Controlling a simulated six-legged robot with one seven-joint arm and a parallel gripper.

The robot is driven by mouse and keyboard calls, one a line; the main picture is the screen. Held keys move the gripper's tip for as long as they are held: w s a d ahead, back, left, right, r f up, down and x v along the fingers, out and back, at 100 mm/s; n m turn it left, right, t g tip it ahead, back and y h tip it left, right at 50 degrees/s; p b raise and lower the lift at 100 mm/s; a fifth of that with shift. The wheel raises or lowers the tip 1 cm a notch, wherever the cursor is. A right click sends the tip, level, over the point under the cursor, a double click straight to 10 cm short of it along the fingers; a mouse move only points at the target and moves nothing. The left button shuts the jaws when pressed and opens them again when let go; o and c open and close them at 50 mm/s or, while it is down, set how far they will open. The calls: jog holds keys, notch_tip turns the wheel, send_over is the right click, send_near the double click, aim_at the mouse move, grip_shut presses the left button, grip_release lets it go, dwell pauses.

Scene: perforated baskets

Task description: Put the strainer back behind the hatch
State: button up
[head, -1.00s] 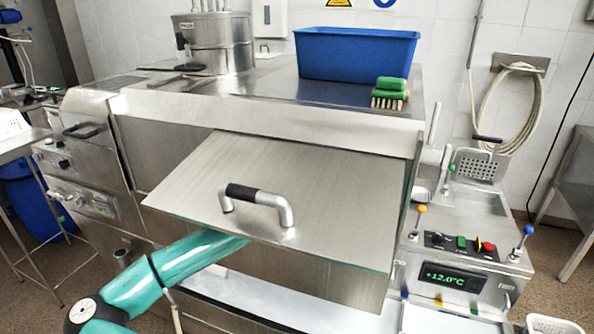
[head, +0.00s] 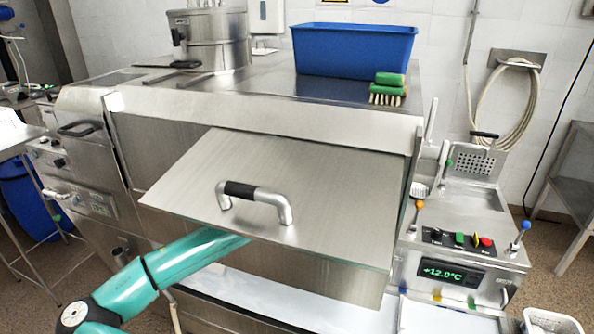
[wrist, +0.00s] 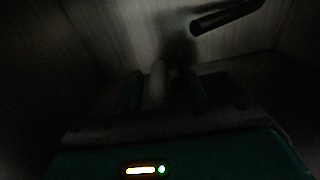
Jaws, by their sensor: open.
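The hatch (head: 290,185) is a steel flap with a black-and-silver handle (head: 255,198) on the front of the steel machine. It is swung out and tilted, with a gap under its lower edge. My teal arm reaches under it, so my gripper is hidden in the head view. In the dark wrist view my gripper (wrist: 160,90) is open inside the machine. A pale rounded shape shows between the fingers; I cannot tell what it is. A dark bar-like grip (wrist: 228,16) lies ahead, upper right, apart from the fingers. I cannot tell whether it belongs to the strainer.
A blue tub (head: 353,50), a green brush (head: 388,90) and a steel pot (head: 210,38) stand on the machine top. A perforated steel piece (head: 474,158) stands behind the control panel (head: 455,240) at right. A white basket (head: 551,322) is at the lower right.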

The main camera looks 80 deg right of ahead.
jog(key=a, duration=0.7)
jog(key=w+a, duration=0.1)
jog(key=a, duration=0.2)
jog(key=shift+a, duration=0.35)
